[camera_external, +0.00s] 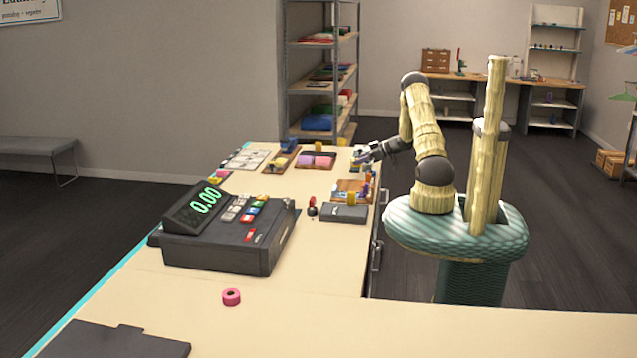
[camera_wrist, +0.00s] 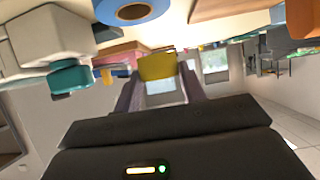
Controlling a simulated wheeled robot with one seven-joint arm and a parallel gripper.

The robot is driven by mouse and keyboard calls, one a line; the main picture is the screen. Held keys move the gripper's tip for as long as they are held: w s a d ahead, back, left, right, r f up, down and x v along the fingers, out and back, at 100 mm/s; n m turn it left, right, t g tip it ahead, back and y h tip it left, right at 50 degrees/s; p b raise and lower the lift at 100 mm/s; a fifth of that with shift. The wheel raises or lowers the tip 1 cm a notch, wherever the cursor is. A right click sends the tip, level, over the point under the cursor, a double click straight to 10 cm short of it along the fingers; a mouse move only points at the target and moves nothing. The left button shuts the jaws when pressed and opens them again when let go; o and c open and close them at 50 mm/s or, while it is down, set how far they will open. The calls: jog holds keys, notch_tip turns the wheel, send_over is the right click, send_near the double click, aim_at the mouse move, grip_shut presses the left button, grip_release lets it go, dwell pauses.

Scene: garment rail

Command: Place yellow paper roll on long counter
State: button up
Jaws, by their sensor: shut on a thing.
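My gripper (camera_external: 365,156) is over the far right part of the long counter (camera_external: 325,255). In the wrist view, a yellow piece, which looks like the yellow paper roll (camera_wrist: 157,67), sits between the fingertips. My gripper is shut on it. In the outside view the roll is too small and crowded to make out clearly, and I cannot tell whether it touches the counter.
Trays and small items crowd the far end. A blue roll (camera_wrist: 131,11) shows in the wrist view. Bare counter lies around the pink roll.

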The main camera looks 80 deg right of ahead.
aim_at(360, 177)
jog(key=shift+f+p, duration=0.65)
jog(key=shift+f, duration=1.6)
jog(key=shift+f, duration=0.25)
jog(key=o, duration=0.9)
jog(key=shift+o, duration=0.2)
jog(key=b+v, duration=0.4)
jog(key=v, duration=1.3)
jog(key=shift+s+d+b, duration=0.15)
jog(key=shift+s+b, duration=0.1)
jog(key=shift+b, duration=0.1)
